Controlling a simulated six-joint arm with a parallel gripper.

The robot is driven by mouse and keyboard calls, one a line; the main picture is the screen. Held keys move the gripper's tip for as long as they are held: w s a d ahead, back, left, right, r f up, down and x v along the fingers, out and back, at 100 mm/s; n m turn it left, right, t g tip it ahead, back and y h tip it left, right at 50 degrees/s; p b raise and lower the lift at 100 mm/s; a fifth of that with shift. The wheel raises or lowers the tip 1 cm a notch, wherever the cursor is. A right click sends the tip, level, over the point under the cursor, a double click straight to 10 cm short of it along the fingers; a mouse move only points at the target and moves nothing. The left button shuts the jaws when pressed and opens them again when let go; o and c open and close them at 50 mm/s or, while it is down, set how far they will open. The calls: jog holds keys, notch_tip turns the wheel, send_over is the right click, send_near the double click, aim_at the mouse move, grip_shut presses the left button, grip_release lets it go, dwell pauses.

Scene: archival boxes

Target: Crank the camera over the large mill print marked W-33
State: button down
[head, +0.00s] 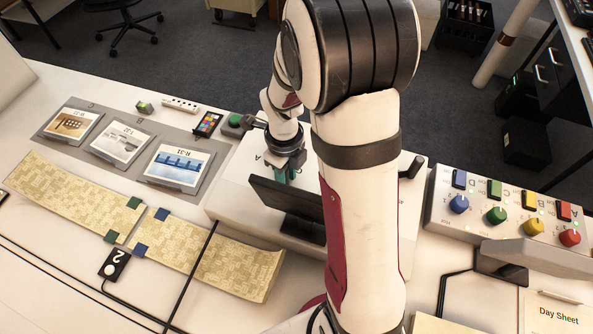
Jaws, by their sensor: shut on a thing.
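Three prints lie in a row on a grey board at left, their labels upside down to me and hard to read. The middle print (122,143) is grey, and the right print (178,166) is a blue scene. My gripper (284,174) is over the white housing (235,190), right of the prints. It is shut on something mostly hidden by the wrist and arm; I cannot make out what. A green round knob (235,120) on a dark arm is left of my wrist. I cannot identify a camera or crank.
A dark screen (287,210) stands just in front of my gripper. A control box (515,218) with coloured knobs is at right. A patterned strip (75,200) and a black cable cross the table's front left. My arm hides the housing's middle.

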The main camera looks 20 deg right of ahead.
jog(key=shift+w+a+r, duration=0.1)
jog(key=shift+w+a, duration=0.6)
jog(key=shift+a, duration=0.2)
jog(key=shift+w+a, duration=0.7)
jog(key=shift+a, duration=0.15)
jog(key=shift+w+a+m, duration=0.2)
jog(key=shift+w+m, duration=0.05)
jog(key=shift+m, duration=0.05)
jog(key=c, duration=0.7)
grip_release()
jog(key=shift+s, duration=0.2)
